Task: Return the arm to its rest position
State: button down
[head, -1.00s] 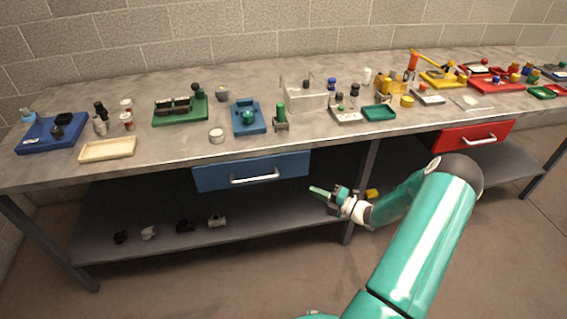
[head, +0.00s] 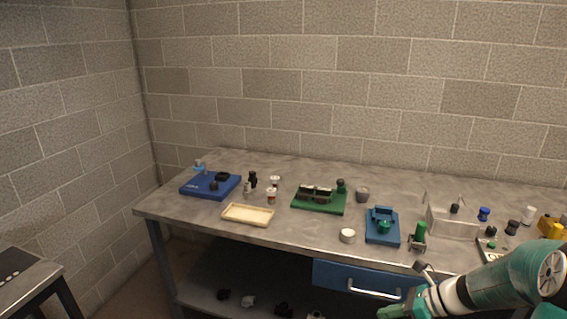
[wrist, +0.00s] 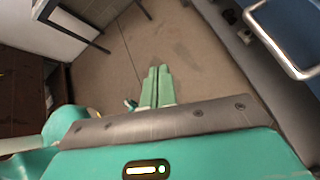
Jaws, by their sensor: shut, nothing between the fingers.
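My teal arm (head: 500,282) enters the head view at the lower right. My gripper (head: 384,313) is at the bottom edge, in front of and below the blue drawer (head: 335,272) from this viewpoint. In the wrist view, my gripper's two green fingers (wrist: 157,72) lie together, shut and empty, with bare floor beyond them. The arm's base is out of view.
The workbench (head: 300,238) holds a blue tray (head: 190,190), a cream tray (head: 248,214), a green fixture (head: 320,203) and several small parts. The drawer handle (wrist: 278,45) is at the wrist view's upper right. A dark table (head: 28,285) stands at left.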

jog(key=s+a+r+n+t+h, duration=0.1)
jog(key=s+a+r+n+h, duration=0.4)
jog(key=s+r+n, duration=0.4)
jog(key=s+a+r+n+t+h, duration=0.1)
jog(key=s+a+r+n+h, duration=0.3)
jog(key=n, duration=1.3)
jog(key=shift+s+a+r+h, duration=0.4)
jog(key=shift+s+a+r, duration=0.25)
jog(key=shift+s+r, duration=1.85)
jog(key=shift+s+f, duration=0.1)
